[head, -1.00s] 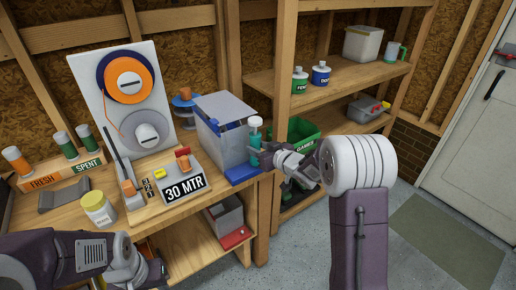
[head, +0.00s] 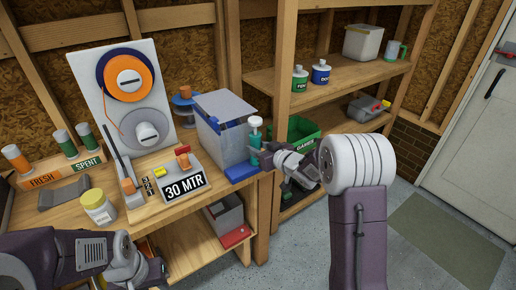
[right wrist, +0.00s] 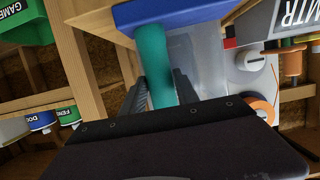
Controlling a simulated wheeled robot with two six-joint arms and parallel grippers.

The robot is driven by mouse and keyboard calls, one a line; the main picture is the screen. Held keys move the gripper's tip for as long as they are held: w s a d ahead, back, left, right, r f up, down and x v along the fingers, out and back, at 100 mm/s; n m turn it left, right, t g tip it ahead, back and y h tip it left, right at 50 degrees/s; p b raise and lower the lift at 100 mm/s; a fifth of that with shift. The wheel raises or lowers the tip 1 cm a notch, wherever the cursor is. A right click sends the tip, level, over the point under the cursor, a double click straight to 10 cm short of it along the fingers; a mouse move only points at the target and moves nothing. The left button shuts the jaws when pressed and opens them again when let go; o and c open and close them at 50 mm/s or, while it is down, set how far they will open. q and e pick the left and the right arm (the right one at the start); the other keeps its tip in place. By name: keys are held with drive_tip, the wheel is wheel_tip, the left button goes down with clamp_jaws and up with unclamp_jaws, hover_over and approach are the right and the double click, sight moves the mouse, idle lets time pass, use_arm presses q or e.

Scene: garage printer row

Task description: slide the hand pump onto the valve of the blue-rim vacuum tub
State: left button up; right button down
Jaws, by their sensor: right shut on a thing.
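My right gripper (head: 261,156) is shut on the pump. In the right wrist view the teal pump (right wrist: 155,62) passes between the two dark fingers, in front of the tub's pale wall (right wrist: 200,55). The valve cannot be made out, and I cannot tell whether the pump touches the tub. My left gripper (head: 157,270) is low at the left, its fingertips unclear.
A flat blue piece (head: 241,173) lies at the bench's right edge below the pump. The 30 MTR box (head: 184,184), a jar (head: 98,207) and a spool board (head: 127,95) crowd the bench (head: 75,235). A green GAMES bin (head: 297,130) stands on the shelf behind my right gripper.

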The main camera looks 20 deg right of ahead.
drive_tip(key=shift+f, duration=0.1)
drive_tip(key=shift+c, duration=1)
unclamp_jaws()
drive_tip(key=v, duration=0.9)
drive_tip(key=shift+p, duration=0.45)
